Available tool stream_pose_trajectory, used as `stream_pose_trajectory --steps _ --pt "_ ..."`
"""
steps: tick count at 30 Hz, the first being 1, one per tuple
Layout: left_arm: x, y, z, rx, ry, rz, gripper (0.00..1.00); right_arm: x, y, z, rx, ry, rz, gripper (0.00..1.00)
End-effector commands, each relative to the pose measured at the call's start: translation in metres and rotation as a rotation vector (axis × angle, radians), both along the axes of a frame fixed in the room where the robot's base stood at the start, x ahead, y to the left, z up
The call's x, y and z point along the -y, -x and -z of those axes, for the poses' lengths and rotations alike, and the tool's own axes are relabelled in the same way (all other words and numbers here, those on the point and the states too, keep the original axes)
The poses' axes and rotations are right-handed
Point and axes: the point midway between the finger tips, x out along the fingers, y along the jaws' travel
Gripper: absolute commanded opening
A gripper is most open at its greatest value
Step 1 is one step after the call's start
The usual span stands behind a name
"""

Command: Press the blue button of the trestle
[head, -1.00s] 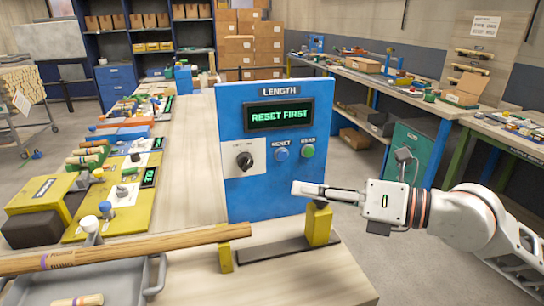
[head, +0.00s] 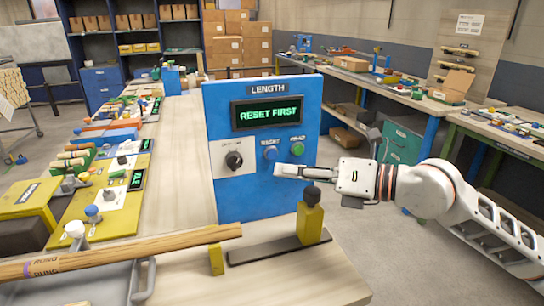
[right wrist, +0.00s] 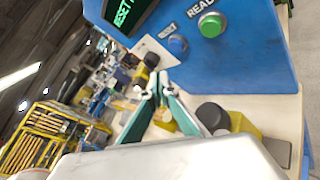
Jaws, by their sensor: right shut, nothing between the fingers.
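The blue LENGTH box (head: 225,195) stands upright on the bench, and its display (head: 268,114) reads RESET FIRST. The blue button (head: 270,154) is on its front face, between a black knob (head: 234,160) and a green button (head: 297,144). The blue button also shows in the right wrist view (right wrist: 177,44). My right gripper (head: 281,171) is shut and empty, just below and in front of the blue button; a small gap seems to remain. In the right wrist view the fingertips (right wrist: 158,78) point towards the box face below the button. My left gripper is not in view.
A yellow post (head: 311,220) with a dark top stands on a dark plate (head: 265,249) under my right gripper. A wooden rod (head: 130,250) lies left, near a short yellow post (head: 216,259). A grey tray (head: 85,285) is at front left.

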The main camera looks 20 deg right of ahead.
Motion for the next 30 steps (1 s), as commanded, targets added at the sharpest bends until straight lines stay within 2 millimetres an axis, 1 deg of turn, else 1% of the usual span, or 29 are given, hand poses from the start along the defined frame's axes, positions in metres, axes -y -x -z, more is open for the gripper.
stream_pose_trajectory --steps 1,3,6,10,15,30 --pt "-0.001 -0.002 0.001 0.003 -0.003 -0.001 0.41 0.000 -0.008 0.002 -0.001 -0.001 0.000 0.00" --pt "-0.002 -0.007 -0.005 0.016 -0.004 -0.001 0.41 -0.001 -0.015 0.000 -0.001 -0.003 0.000 0.00" --pt "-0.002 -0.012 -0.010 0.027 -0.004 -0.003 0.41 -0.001 -0.024 0.000 -0.001 -0.002 0.001 0.00" --pt "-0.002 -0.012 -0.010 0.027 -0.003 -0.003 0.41 -0.001 -0.031 0.000 -0.001 -0.001 0.000 0.00" --pt "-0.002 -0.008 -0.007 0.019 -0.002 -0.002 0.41 -0.001 -0.034 0.000 -0.001 0.000 0.000 0.00" --pt "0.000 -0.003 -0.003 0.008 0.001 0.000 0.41 -0.001 -0.034 0.000 -0.001 0.000 0.000 0.00"
